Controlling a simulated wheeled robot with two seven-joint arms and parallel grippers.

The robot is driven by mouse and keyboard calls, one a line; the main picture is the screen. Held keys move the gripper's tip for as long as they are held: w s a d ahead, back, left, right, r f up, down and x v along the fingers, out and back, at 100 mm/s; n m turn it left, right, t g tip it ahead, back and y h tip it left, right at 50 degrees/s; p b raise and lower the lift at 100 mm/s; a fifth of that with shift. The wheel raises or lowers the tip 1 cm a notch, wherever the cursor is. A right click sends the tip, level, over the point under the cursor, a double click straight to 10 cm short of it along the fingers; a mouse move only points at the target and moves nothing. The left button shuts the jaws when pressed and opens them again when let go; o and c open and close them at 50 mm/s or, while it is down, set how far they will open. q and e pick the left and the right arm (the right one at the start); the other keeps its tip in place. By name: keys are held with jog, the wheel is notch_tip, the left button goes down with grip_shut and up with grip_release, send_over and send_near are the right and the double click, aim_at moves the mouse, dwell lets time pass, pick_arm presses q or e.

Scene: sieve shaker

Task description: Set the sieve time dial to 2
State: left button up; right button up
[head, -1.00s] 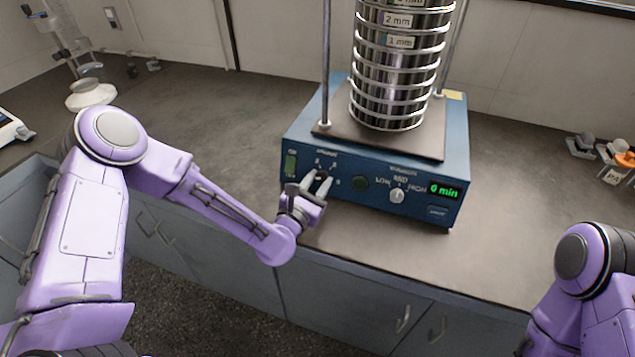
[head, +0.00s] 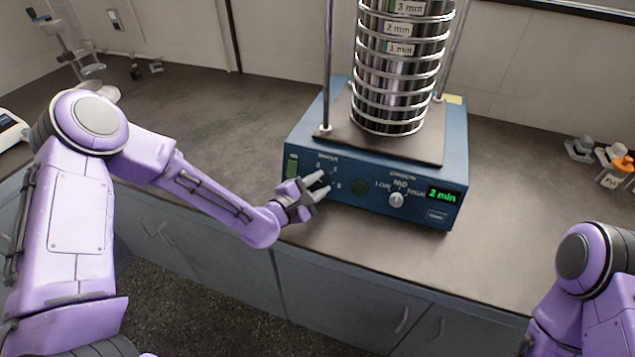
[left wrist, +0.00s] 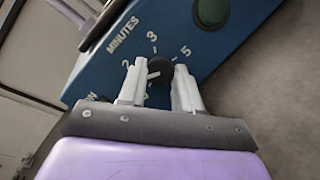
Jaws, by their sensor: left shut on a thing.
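The blue sieve shaker (head: 290,143) stands on the bench, with a stack of steel sieves (head: 390,80) on top. Its black minutes dial (left wrist: 160,69) shows in the left wrist view between my fingers, with the marks 2, 3 and 5 readable around it. In the head view my gripper hides most of the dial. My left gripper (head: 318,186) is shut on the dial; it also shows in the left wrist view (left wrist: 160,82). The green display (head: 442,196) reads "2 min". My right gripper is out of view.
A MID-marked grey knob (head: 397,200) and a green round button (head: 359,187) sit right of the dial. A green switch (head: 291,165) is at the panel's left. Small holders (head: 610,165) stand at the far right.

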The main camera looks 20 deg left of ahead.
pick_arm(q)
jog(key=m+g+p, duration=0.1)
jog(key=m, duration=0.1)
jog(key=m+p, duration=0.1)
jog(key=m, duration=0.2)
jog(key=shift+w+r+g, duration=0.1)
jog(key=shift+r+g, duration=0.1)
jog(key=shift+g, duration=0.2)
dwell(0.4)
jog(key=o, duration=1)
jog(key=shift+o, duration=0.2)
jog(key=shift+a, duration=0.1)
jog(key=v, duration=1)
jog(key=shift+s+a, duration=0.15)
jog(key=shift+s, duration=0.1)
